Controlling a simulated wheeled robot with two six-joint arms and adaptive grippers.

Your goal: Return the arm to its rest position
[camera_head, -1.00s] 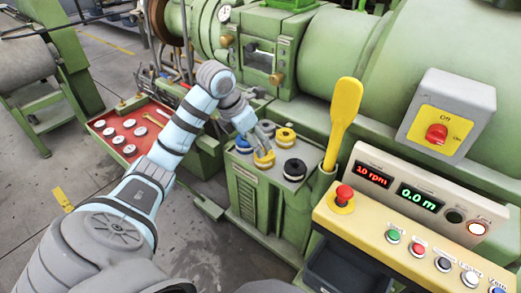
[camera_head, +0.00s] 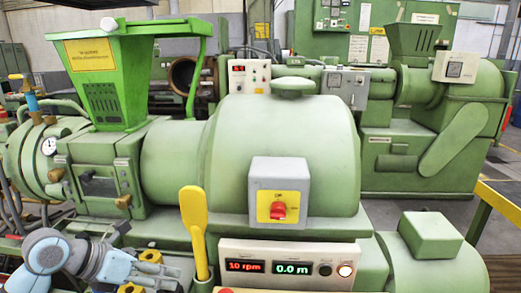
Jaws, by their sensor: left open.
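My left arm shows at the lower left corner, with its grey-blue joint low in front of the green extruder (camera_head: 283,135). My left gripper (camera_head: 122,268) is at the right end of this arm, open, low in the picture beside yellow ringed parts (camera_head: 150,257) on the machine. I see nothing held between its fingers, though they are small and partly cut off from clear view. The rest of my left arm is below the picture. My right gripper is not in view.
A yellow paddle-shaped handle (camera_head: 194,225) stands upright right of the gripper. Right of it are a panel with red and green displays (camera_head: 287,258) and a grey switch box (camera_head: 279,180). A green hopper (camera_head: 102,75) rises at upper left. A yellow rail (camera_head: 498,201) is at the right.

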